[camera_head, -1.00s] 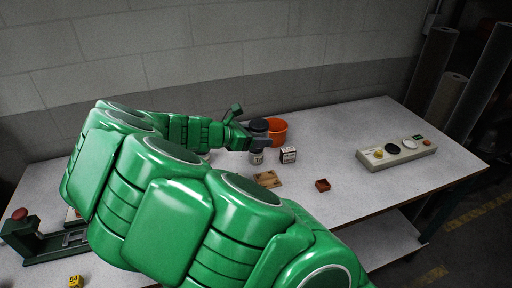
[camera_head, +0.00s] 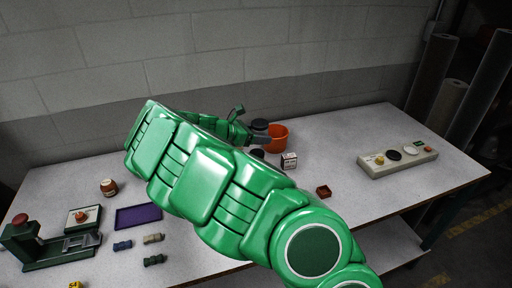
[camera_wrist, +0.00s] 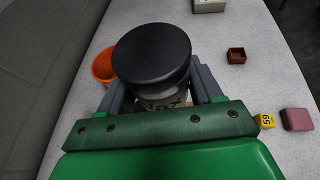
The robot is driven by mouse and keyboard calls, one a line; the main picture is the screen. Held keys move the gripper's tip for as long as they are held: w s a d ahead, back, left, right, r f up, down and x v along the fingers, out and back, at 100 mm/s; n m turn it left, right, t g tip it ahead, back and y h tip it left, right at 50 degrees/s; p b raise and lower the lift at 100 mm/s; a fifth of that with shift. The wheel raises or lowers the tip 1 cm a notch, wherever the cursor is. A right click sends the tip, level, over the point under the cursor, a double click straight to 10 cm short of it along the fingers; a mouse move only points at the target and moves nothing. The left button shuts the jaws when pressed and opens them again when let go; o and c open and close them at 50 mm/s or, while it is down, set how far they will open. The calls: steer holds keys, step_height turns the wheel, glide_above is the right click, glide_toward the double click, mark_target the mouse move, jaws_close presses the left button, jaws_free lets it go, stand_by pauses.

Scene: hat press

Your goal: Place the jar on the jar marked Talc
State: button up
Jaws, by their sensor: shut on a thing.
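My gripper (camera_head: 258,139) is shut on a jar with a wide black lid (camera_wrist: 152,52). In the head view the held jar (camera_head: 260,124) is in front of the orange bucket. The fingers sit on both sides of the jar in the wrist view, and dark letters show on a pale label below the lid, too cut off to read surely. A second dark-lidded jar (camera_head: 257,153) shows just below the gripper in the head view, mostly hidden by my arm. I cannot read its label or tell whether the held jar touches it.
An orange bucket (camera_head: 279,137) stands behind, and a white lettered box (camera_head: 289,160) beside the second jar. A small brown box (camera_head: 323,192) and a button panel (camera_head: 398,161) are to the right. A brown jar (camera_head: 108,187), purple tray (camera_head: 138,216) and green press (camera_head: 45,248) are left.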

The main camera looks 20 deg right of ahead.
glide_above(256, 153)
steer(key=shift+f, duration=4.5)
steer(key=shift+f, duration=0.15)
steer(key=o, duration=1.2)
steer(key=shift+r, duration=0.2)
steer(key=v, duration=1.2)
